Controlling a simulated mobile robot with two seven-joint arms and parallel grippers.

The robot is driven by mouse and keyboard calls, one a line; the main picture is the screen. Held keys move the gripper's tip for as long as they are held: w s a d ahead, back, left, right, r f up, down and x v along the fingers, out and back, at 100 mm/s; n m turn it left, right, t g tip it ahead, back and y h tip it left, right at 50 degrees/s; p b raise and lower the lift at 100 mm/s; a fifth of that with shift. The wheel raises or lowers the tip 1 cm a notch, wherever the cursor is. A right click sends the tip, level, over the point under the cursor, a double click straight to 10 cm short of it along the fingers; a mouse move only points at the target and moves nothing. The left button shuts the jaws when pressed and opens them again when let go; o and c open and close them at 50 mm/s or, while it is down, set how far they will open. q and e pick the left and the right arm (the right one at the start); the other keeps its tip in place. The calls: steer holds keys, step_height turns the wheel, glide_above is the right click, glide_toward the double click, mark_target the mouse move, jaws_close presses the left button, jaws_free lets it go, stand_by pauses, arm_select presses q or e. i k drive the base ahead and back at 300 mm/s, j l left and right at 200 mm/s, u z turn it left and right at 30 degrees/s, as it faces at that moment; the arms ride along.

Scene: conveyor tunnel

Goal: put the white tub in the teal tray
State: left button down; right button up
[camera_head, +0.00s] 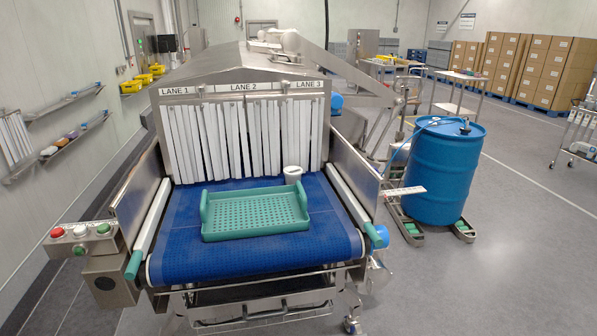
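The white tub (292,174) is small and stands upright on the blue conveyor belt, just behind the tray's far right corner and in front of the strip curtain. The teal tray (255,213) lies on the belt in front of the tub. It has a perforated floor, raised handles at its left and right ends, and looks empty. Neither of my grippers shows in the head view.
The blue belt (190,258) has free room around the tray, with side guards and rails left and right. White curtain strips (240,140) hang behind under lane signs. A button box (82,240) stands at the left. A blue drum (443,172) stands at the right.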

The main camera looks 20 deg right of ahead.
mark_target(275, 218)
steer(key=i+z, duration=0.2)
steer(key=i, duration=0.25)
steer(key=i+j+z, duration=0.2)
steer(key=i, duration=0.2)
